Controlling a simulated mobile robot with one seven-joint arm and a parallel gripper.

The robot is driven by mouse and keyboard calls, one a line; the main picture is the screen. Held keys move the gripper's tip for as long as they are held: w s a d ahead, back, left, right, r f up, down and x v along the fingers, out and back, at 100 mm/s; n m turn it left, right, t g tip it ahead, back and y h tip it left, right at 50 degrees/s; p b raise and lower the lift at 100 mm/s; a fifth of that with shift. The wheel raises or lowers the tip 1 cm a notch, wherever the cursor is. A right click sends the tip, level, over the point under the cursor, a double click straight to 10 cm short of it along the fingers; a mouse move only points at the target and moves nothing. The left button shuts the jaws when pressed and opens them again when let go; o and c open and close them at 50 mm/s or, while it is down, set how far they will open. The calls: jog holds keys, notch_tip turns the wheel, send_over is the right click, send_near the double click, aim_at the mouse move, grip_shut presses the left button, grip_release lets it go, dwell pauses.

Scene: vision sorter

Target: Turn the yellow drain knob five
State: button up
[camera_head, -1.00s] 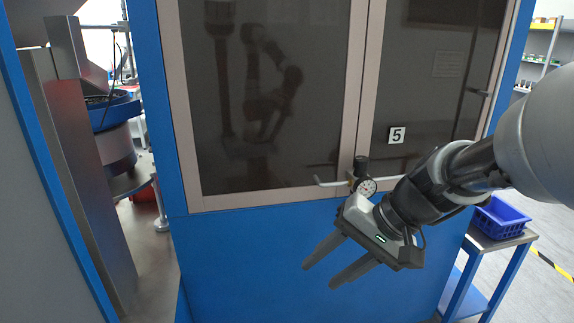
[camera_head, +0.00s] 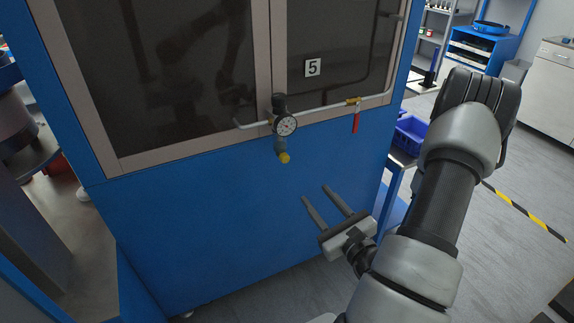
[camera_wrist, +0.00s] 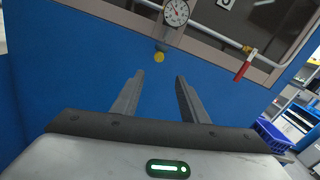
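The yellow drain knob (camera_head: 284,158) is at the bottom of a pressure gauge unit (camera_head: 285,125) on the blue machine's front, below the placard marked 5 (camera_head: 312,67). The knob also shows in the wrist view (camera_wrist: 159,57), beyond my fingertips and under the gauge (camera_wrist: 176,12). My gripper (camera_head: 317,193) is open and empty, below and to the right of the knob in the head view, apart from it. In the wrist view its two fingers (camera_wrist: 158,78) are spread, with clear space between them.
A pipe (camera_head: 375,98) with a red-handled valve (camera_head: 356,121) runs right of the gauge. The blue cabinet panel (camera_head: 200,220) is flat and bare below it. A blue crate (camera_head: 412,133) stands on a side table at the right. Floor is open at the far right.

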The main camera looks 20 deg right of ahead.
jog(key=b, duration=0.6)
send_near(286, 160)
jog(key=w+b, duration=0.1)
jog(key=w, duration=0.6)
jog(key=shift+w+a+r, duration=0.1)
jog(key=shift+w+a, duration=0.05)
jog(key=shift+w, duration=0.1)
grip_shut()
